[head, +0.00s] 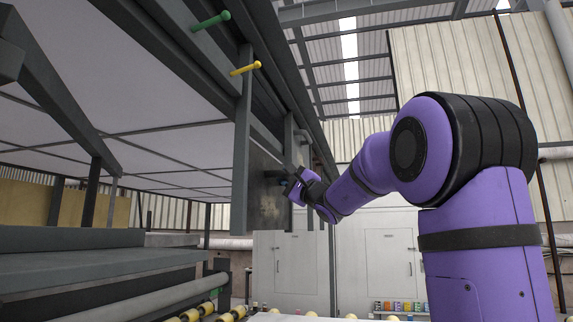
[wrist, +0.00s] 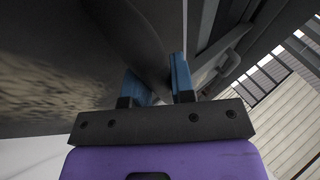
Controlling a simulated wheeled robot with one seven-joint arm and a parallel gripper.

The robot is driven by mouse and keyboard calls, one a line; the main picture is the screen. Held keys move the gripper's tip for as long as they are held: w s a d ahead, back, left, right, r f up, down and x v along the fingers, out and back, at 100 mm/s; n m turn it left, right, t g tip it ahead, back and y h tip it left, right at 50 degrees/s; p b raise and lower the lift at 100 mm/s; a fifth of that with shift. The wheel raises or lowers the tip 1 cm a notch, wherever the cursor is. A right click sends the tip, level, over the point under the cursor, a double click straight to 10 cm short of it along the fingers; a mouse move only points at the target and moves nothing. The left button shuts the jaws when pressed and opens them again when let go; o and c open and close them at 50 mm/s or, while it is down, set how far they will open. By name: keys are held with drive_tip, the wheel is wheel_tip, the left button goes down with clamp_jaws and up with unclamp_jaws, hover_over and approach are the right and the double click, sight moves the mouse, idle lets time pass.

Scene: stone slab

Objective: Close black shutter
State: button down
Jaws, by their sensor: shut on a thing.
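The black shutter (head: 266,208) looks like a dark, worn metal panel hanging upright below the machine's overhead beam. My gripper (head: 288,184) is at the panel's right side in the head view, around mid-height. In the wrist view, the blue fingers of my gripper (wrist: 157,80) are closed on a dark bar-like handle (wrist: 148,45). The handle runs up and away along the shutter's dark face (wrist: 60,80). The head view is too small to show the grip clearly, and the fingers hide part of the handle.
A roller bed (head: 150,298) lies low at the left. White cabinets (head: 390,262) stand behind.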

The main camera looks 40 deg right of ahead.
drive_tip(key=shift+f, duration=0.4)
drive_tip(key=shift+w, duration=0.1)
drive_tip(key=c, duration=1)
unclamp_jaws()
drive_tip(key=shift+s, duration=0.3)
drive_tip(key=v, duration=1)
drive_tip(key=shift+s+d+f, duration=0.1)
drive_tip(key=shift+f, duration=0.15)
